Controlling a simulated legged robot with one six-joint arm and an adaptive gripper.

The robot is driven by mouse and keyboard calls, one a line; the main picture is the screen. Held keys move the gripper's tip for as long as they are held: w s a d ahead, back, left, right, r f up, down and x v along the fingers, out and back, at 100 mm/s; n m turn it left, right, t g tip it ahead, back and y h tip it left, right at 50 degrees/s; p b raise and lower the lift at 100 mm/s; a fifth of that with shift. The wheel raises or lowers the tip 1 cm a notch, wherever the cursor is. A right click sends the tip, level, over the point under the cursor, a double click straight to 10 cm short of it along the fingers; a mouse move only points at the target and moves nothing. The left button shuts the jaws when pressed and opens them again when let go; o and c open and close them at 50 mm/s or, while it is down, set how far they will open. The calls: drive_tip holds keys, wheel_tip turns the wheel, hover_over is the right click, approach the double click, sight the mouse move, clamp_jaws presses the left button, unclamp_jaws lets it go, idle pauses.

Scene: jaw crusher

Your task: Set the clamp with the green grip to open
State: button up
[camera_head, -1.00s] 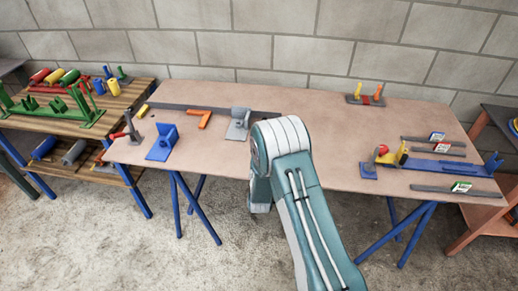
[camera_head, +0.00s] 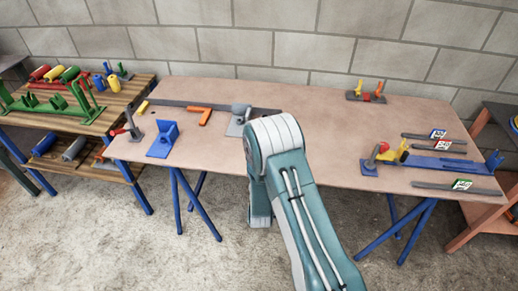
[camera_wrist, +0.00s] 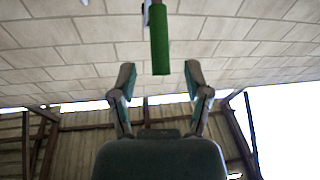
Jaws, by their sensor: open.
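The green grip (camera_wrist: 160,45) hangs down from the top of the wrist view, on a thin metal part whose upper end is cut off. My gripper (camera_wrist: 159,68) is open, with one finger on each side of the green grip in the picture. A gap shows between the grip and each finger. How far the grip is from the fingers in depth I cannot tell. In the head view the clamp with the green grip is not visible, and my arm hides part of the table there. My gripper is also hidden in that view.
A wooden rack (camera_head: 125,94) with green frames stands at left.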

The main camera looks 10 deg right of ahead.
drive_tip(key=v, duration=0.6)
drive_tip(key=shift+s, duration=0.25)
